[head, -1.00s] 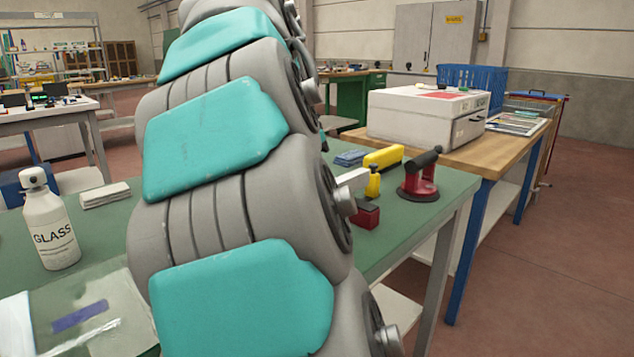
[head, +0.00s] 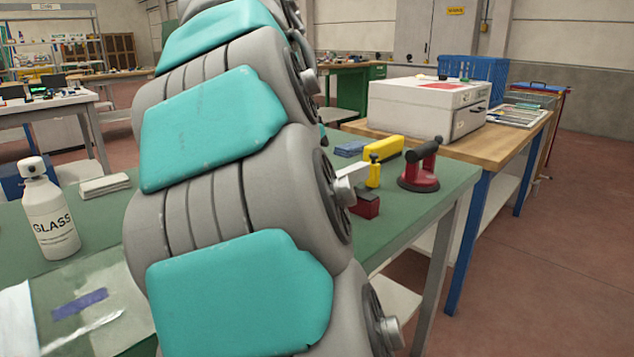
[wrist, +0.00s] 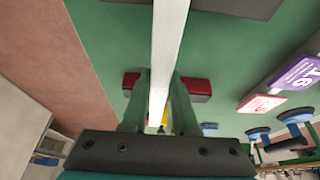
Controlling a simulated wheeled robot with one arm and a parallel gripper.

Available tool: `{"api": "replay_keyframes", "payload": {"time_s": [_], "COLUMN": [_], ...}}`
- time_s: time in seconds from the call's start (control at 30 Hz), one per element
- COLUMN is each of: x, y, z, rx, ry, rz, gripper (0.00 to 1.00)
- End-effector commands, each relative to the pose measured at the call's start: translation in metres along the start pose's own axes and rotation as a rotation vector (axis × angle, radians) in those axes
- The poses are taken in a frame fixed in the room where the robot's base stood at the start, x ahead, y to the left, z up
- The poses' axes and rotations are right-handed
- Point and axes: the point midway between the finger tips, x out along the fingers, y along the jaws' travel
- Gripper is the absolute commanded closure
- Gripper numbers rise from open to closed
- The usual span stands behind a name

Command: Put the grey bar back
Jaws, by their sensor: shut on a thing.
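The grey bar (wrist: 171,35) is a long, pale, straight piece in the wrist view. It runs from the top edge down between the fingers of my gripper (wrist: 161,85), which is shut on it. In the head view a short pale end of the bar (head: 352,181) shows beside my arm, close above a red block with a dark top (head: 367,204). My arm hides the gripper and the rest of the bar there. In the wrist view red pieces (wrist: 197,89) show on both sides of the fingers. I cannot tell whether the bar touches them.
A green bench (head: 408,222) holds a yellow piece (head: 383,148), a red suction lifter (head: 420,172) and a GLASS bottle (head: 50,212). In the wrist view, labelled boxes (wrist: 298,72) and blue cups (wrist: 290,116) lie at right. A white machine (head: 415,110) stands on a wooden table behind.

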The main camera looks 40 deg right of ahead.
Motion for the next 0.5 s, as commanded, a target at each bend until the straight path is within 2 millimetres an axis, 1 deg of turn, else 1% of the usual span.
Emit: {"api": "replay_keyframes", "payload": {"time_s": [0.5], "x": [0.0064], "y": [0.0001], "z": [0.0025], "rx": [0.000], "ry": [0.001], "rz": [0.000], "gripper": [1.00]}}
